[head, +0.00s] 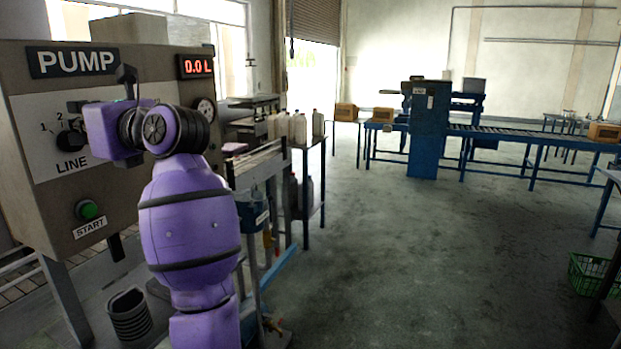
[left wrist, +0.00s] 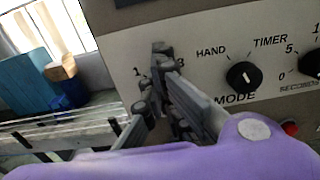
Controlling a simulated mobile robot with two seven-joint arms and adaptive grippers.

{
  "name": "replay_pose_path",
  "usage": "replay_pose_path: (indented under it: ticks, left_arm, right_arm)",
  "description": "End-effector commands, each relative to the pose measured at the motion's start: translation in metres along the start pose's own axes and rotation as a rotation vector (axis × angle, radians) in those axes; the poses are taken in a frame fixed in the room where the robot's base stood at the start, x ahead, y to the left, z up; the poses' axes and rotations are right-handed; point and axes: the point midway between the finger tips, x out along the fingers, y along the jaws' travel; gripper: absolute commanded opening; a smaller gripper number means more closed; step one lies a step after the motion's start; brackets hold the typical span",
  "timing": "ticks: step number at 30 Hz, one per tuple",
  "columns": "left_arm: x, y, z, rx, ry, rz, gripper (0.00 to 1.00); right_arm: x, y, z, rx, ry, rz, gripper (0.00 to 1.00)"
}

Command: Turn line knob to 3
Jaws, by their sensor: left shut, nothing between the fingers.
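The LINE knob (head: 70,139) is a dark dial on the beige pump panel (head: 60,195). In the head view the numbers 1 and 2 show beside it, and its right side is hidden by my purple left wrist. My left gripper (head: 78,107) is shut and empty, its dark fingertips close to the panel at the knob's upper edge. In the left wrist view my left gripper (left wrist: 160,80) is in front of the dial, between the numbers 1 and 3. The knob is mostly hidden there, so its pointer and any contact cannot be told. My right gripper is not in view.
A green START button (head: 87,210) sits below the knob, and a red display (head: 196,67) reads 0.0 L. The left wrist view shows the MODE knob (left wrist: 244,75) to the right of the fingers. A dark ribbed container (head: 129,312) stands below the panel.

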Motion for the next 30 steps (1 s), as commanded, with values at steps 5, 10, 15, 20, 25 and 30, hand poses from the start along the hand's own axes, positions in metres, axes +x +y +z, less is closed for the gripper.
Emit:
replay_pose_path:
  ticks: [5, 10, 15, 20, 25, 30]
  left_arm:
    - [0.001, -0.005, -0.003, 0.002, 0.005, 0.002, 0.00]
    - [0.001, -0.009, -0.004, 0.001, 0.005, 0.001, 0.00]
    - [0.000, -0.011, -0.005, 0.001, 0.005, 0.000, 0.00]
    - [0.000, -0.013, -0.006, 0.002, 0.005, -0.001, 0.00]
    - [0.000, -0.013, -0.006, 0.003, 0.006, -0.002, 0.00]
    - [-0.001, -0.013, -0.005, 0.002, 0.007, -0.003, 0.00]
  right_arm:
    - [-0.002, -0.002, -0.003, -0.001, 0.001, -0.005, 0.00]
    - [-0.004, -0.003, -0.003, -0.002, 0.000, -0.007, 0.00]
    - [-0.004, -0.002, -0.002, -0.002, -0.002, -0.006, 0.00]
    - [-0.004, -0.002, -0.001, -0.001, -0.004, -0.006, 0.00]
    - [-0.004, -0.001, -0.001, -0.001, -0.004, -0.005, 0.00]
    - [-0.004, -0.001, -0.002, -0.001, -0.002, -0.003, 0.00]
